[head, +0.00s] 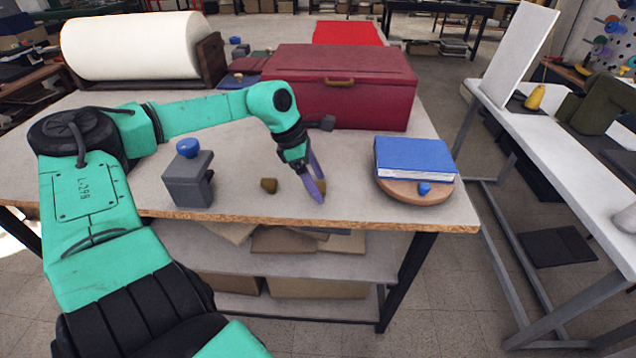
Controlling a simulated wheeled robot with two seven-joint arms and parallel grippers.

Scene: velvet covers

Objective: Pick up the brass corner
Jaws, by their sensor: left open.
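Two small brownish-gold pieces that look like brass corners lie on the grey tabletop near its front edge. One brass corner (268,185) lies in the open to the left of my left gripper. The other brass corner (323,186) is mostly hidden behind the fingers of my left gripper (316,188). That gripper points down with its purple fingers apart, low over the table by this second piece. I cannot tell whether the fingers touch it or stand around it. My right gripper is out of view.
A grey block tool with a blue knob (188,180) stands to the left. A blue book (414,158) lies on a round wooden board (420,196) to the right. A dark red case (340,95) and a large white roll (135,45) stand behind. The table's front edge is close.

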